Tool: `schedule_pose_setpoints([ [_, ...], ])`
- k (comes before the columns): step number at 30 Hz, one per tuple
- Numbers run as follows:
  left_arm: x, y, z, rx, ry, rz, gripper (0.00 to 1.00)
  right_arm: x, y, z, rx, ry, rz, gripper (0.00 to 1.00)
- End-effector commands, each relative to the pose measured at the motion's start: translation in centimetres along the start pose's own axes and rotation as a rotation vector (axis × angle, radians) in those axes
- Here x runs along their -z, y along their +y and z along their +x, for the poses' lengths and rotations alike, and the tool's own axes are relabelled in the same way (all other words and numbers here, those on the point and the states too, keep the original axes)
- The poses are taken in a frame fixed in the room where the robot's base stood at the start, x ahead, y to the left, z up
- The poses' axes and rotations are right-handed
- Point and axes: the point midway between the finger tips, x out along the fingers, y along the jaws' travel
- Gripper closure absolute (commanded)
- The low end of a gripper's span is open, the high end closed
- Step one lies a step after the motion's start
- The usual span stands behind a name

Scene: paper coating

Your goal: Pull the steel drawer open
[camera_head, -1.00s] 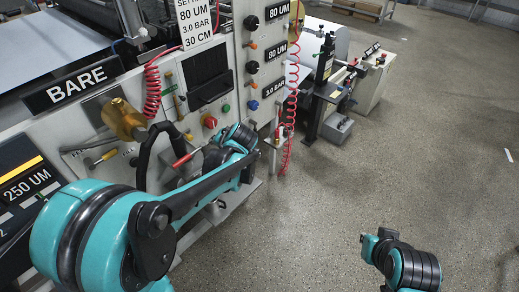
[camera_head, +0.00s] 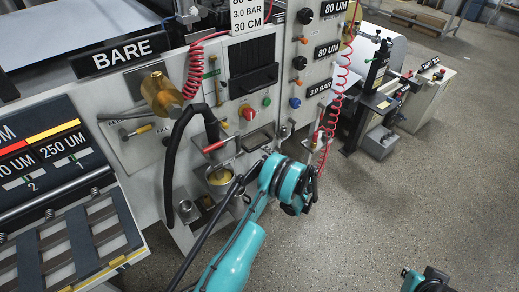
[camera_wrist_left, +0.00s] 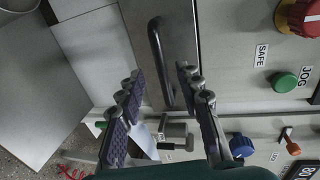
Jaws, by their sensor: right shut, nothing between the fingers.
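The steel drawer (camera_wrist_left: 165,25) shows in the left wrist view as a grey metal front with a dark bar handle (camera_wrist_left: 157,55). The same front shows in the head view (camera_head: 258,139), below the red knob, and looks closed. My left gripper (camera_wrist_left: 158,78) is open, its two purple-padded fingers on either side of the handle's lower end in the picture. I cannot tell whether they touch it. In the head view my left arm hides most of that gripper. Only part of my right arm shows at the bottom right; its gripper is out of view.
A red knob (camera_head: 248,113) and green button (camera_head: 267,101) sit above the drawer. A brass cylinder (camera_head: 161,93), a black hose (camera_head: 172,165) and a cup (camera_head: 220,178) are to its left. Red coiled cords (camera_head: 336,100) hang at right.

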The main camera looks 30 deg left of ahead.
Motion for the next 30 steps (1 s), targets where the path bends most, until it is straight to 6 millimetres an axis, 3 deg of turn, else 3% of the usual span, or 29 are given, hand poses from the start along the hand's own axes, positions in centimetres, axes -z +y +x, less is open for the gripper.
schedule_pose_setpoints([
  [12, -0.1, 0.2, 6.3, -0.002, -0.002, -0.001, 0.65, -1.3, 0.0, 1.8, 0.000, 0.000, 0.000, 1.00],
  [24, 0.0, -0.1, 7.2, -0.002, 0.000, -0.001, 0.65, -1.4, 0.0, 1.9, 0.000, 0.000, 0.000, 1.00],
  [28, 0.0, 0.0, 7.2, -0.002, 0.000, -0.001, 0.99, -1.4, 0.0, 1.9, 0.000, 0.000, 0.000, 1.00],
  [30, 0.0, 0.0, 7.2, -0.002, 0.000, -0.001, 1.00, -1.4, 0.0, 1.9, 0.000, 0.000, 0.000, 1.00],
])
